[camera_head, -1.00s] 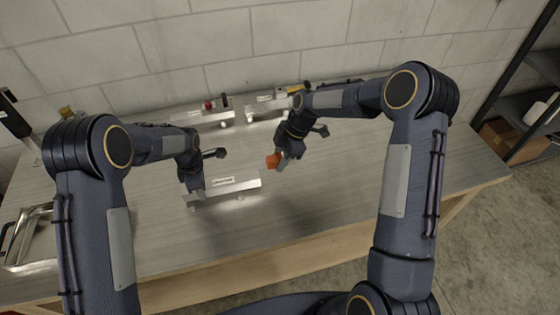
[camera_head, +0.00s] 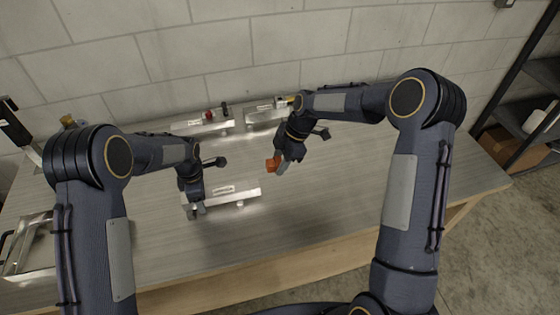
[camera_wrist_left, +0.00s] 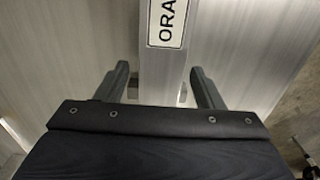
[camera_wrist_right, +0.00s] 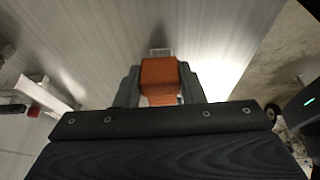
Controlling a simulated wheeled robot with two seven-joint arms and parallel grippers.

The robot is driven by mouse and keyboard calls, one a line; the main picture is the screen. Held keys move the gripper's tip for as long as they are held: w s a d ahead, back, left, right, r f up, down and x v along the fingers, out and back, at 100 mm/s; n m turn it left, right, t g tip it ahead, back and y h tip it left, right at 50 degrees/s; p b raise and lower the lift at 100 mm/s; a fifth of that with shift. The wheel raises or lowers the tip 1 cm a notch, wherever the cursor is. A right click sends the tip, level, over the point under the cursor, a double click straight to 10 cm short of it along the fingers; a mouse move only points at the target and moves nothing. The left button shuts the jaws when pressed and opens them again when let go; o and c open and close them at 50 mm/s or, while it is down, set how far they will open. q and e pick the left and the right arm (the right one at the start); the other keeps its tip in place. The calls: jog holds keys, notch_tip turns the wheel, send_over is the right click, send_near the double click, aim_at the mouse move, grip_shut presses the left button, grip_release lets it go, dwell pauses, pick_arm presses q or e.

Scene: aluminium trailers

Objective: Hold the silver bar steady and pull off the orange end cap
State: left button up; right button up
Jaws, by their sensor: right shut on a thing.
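The silver bar (camera_head: 236,193) lies on the workbench, with a printed label on its upper face. My left gripper (camera_head: 196,207) is at the bar's left end. In the left wrist view its two fingers (camera_wrist_left: 160,82) stand apart on either side of the bar (camera_wrist_left: 168,62), with a gap visible at the left finger. The orange end cap (camera_head: 273,162) is off the bar, to the right of its right end. My right gripper (camera_head: 282,167) is shut on it. In the right wrist view the cap (camera_wrist_right: 160,78) sits between both fingers (camera_wrist_right: 158,88).
More silver bars with fittings, one with a red part (camera_head: 209,115), lie along the back of the workbench (camera_head: 330,205) near the wall. A metal tray (camera_head: 30,262) is at the left. Open shelving (camera_head: 515,115) stands at the right. The bench's right side is clear.

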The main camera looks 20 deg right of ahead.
pick_arm(q)
notch_tip(320, 180, up, 10)
jog(key=shift+r, duration=1)
